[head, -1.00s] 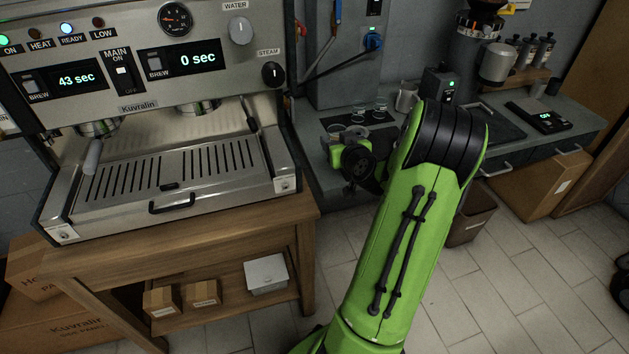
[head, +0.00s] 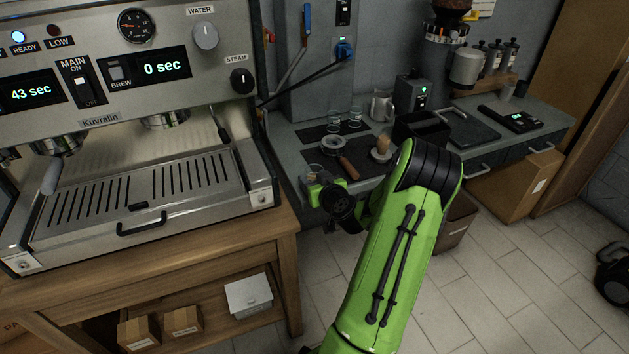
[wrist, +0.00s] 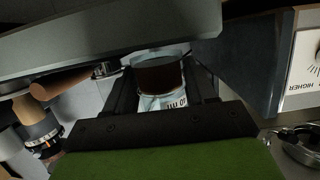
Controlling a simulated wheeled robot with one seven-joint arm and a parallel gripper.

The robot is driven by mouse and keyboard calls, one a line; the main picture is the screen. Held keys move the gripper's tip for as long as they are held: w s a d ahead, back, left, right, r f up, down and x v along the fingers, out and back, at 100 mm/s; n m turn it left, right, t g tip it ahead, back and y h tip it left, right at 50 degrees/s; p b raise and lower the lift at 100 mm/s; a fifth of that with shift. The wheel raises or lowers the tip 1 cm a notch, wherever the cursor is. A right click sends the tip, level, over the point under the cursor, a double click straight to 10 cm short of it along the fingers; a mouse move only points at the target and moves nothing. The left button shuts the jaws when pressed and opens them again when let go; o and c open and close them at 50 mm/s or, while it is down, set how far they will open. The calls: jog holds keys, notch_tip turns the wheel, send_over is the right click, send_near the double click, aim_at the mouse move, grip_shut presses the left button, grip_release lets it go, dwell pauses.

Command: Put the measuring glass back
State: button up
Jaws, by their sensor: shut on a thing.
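A small glass (wrist: 160,76), dark inside, sits between the fingers of my gripper (wrist: 162,92) in the wrist view. My gripper is shut on it. In the head view, my gripper (head: 318,182) hangs at the near left edge of the grey counter (head: 292,152), beside the espresso machine, and mostly hides what it holds. A clear glass (head: 333,119) and another clear glass (head: 354,118) stand upright at the back of a dark mat (head: 312,133), beyond my gripper.
A portafilter (head: 348,167) with a wooden handle and a tamper (head: 381,150) are on the counter behind my gripper. The espresso machine (head: 120,180) is on the left.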

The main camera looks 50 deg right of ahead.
jog(key=shift+f+b, duration=0.35)
jog(key=shift+b, duration=0.2)
jog(key=o, duration=1.2)
